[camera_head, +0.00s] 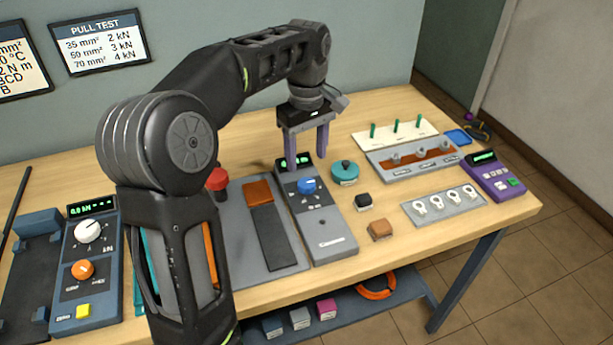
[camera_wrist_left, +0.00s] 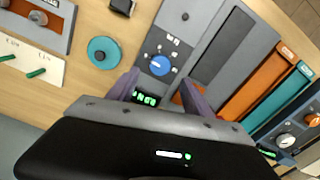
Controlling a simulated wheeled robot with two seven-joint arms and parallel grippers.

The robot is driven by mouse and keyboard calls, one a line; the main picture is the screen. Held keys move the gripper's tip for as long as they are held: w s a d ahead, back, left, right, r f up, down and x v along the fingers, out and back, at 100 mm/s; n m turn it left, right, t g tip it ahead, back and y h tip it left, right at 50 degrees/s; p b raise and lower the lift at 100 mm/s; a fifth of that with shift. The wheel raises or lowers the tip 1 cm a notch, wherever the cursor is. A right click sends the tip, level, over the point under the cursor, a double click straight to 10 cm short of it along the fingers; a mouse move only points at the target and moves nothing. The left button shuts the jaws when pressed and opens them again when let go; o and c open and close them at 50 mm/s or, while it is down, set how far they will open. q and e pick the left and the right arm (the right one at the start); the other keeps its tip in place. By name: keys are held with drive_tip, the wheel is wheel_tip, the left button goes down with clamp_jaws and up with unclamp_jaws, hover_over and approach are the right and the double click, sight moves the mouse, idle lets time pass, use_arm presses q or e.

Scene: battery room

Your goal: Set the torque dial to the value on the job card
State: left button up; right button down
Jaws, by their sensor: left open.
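The blue dial (camera_head: 307,185) sits on a grey unit (camera_head: 330,238) with a lit green display, whose digits I cannot read. The dial also shows in the left wrist view (camera_wrist_left: 160,65), with small markings around it. My left gripper (camera_head: 307,160) is open and empty, pointing down above the display end of the unit, close to the dial. In the left wrist view its two fingers (camera_wrist_left: 160,83) stand on either side of the dial's line, apart from it. A wall card (camera_head: 20,62) at the far left is cut off; "2 N m" shows on part of it. My right gripper is out of view.
A "PULL TEST" card (camera_head: 100,42) hangs on the wall. A teal round pot (camera_head: 344,172), a black block (camera_head: 363,200) and a brown block (camera_head: 380,230) stand right of the unit. A blue tester (camera_head: 88,265) with white and orange knobs is at left. My arm hides the table's middle left.

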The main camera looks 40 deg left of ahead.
sight(307, 183)
use_arm(q)
wheel_tip(307, 183, down, 8)
drive_tip(key=shift+r, duration=0.25)
drive_tip(key=shift+c, duration=0.5)
clamp_jaws()
